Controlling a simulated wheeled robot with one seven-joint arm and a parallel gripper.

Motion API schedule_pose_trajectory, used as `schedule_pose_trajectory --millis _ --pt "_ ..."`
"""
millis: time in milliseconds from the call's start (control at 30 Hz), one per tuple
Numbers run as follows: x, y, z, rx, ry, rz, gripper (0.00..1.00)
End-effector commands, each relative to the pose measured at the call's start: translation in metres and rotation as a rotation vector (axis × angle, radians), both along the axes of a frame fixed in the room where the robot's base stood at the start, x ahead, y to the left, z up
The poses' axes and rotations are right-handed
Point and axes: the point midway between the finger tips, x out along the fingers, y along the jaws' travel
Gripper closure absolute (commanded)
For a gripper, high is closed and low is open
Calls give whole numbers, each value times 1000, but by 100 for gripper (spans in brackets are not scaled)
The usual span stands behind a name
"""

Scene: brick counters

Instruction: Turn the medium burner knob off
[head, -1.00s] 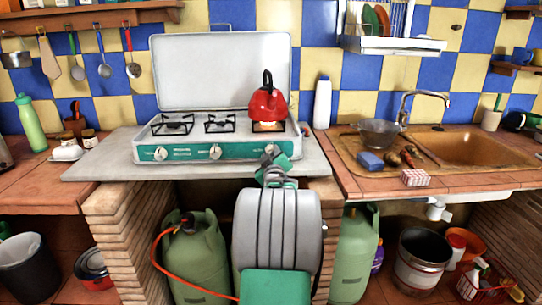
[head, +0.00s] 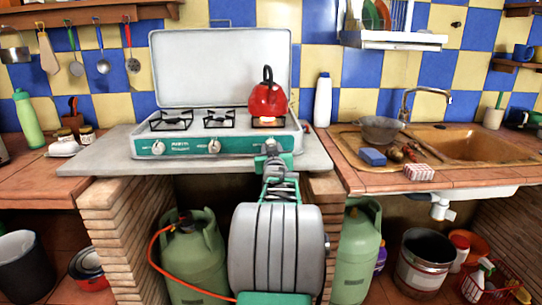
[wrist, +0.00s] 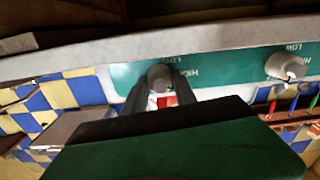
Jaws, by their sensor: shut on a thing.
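The camping stove (head: 180,136) stands on the grey slab with its lid up and a green front panel. The left knob (head: 158,147) and the middle knob (head: 214,146) show clearly. My gripper (head: 270,148) is at the right part of the panel and hides the right knob in the head view. In the wrist view, my gripper (wrist: 160,90) has its two dark fingers on either side of that grey knob (wrist: 159,75), shut on it. The middle knob (wrist: 287,65) shows apart, at right. A red kettle (head: 266,101) sits on the right burner, which glows orange beneath it.
The grey slab (head: 105,158) juts out over brick pillars, with green gas bottles (head: 193,260) below. A white bottle (head: 323,100) stands right of the stove. The sink (head: 470,147) and a sponge (head: 372,157) are farther right.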

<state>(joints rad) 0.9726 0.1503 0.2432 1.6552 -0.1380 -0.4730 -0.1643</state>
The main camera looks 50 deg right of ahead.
Motion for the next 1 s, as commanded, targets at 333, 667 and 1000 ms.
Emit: schedule_pose_trajectory --millis 333,667,1000 --pt "-1 -1 0 211 -250 0 100" --pt "-1 -1 1 415 -483 0 100" --pt "-1 -1 3 581 -672 1 100"
